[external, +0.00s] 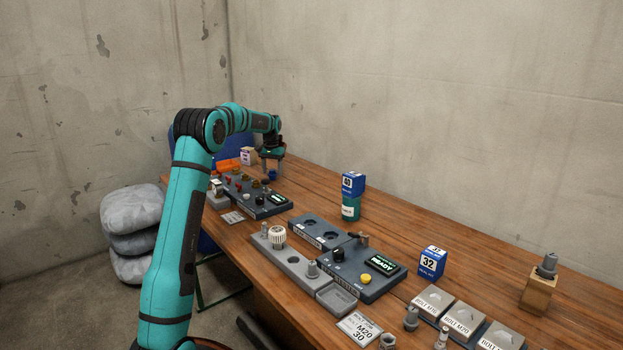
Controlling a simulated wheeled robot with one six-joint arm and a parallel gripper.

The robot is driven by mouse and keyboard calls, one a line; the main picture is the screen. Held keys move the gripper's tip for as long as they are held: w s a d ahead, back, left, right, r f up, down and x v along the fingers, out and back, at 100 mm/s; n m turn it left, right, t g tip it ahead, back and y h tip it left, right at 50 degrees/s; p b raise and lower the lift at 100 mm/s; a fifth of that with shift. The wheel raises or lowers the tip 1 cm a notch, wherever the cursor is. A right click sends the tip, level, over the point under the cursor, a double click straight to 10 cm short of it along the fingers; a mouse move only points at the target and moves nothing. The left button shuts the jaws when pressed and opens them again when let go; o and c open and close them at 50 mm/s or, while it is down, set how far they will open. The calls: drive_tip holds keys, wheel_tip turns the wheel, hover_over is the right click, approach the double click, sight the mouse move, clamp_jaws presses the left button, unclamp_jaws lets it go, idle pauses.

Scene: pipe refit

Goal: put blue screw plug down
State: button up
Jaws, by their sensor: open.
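A small blue piece, which looks like the blue screw plug (272,175), shows at the far left part of the wooden table, directly below my gripper (271,167). My gripper points down there and is open. The plug sits at or between the fingertips. At this size I cannot tell whether the fingers touch it, or whether it rests on the table or on the edge of the panel beside it.
A control panel (257,199) with coloured knobs stands just in front of my gripper. An orange bin (228,166) and a small carton (248,156) are behind. A blue box on a teal can (350,207) stands to the right. Bare wood (310,185) lies between.

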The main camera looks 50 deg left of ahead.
sight(272, 170)
wheel_tip(272, 170, up, 10)
drive_tip(key=shift+r, duration=0.25)
drive_tip(key=s+d+r+m+t+y, duration=0.1)
drive_tip(key=s+d+r+t, duration=0.2)
drive_tip(key=d+r, duration=0.5)
drive_tip(key=s+d+r+m+t+y, duration=0.1)
drive_tip(key=s+d+r+t, duration=0.2)
drive_tip(key=d, duration=1)
drive_tip(key=s+d+r+m+t+y, duration=0.1)
drive_tip(key=s+d+r+t, duration=0.15)
drive_tip(key=d+r, duration=0.6)
drive_tip(key=s+d+m+t+h, duration=0.1)
drive_tip(key=s+d+t, duration=0.3)
drive_tip(key=s+d, duration=0.7)
drive_tip(key=s+d+f+m+t+h, duration=0.1)
drive_tip(key=s+d+t, duration=0.4)
drive_tip(key=s+d, duration=0.7)
drive_tip(key=s+m+h, duration=0.1)
drive_tip(key=s, duration=0.4)
drive_tip(key=shift+s+d+f, duration=0.15)
drive_tip(key=shift+s+d, duration=0.1)
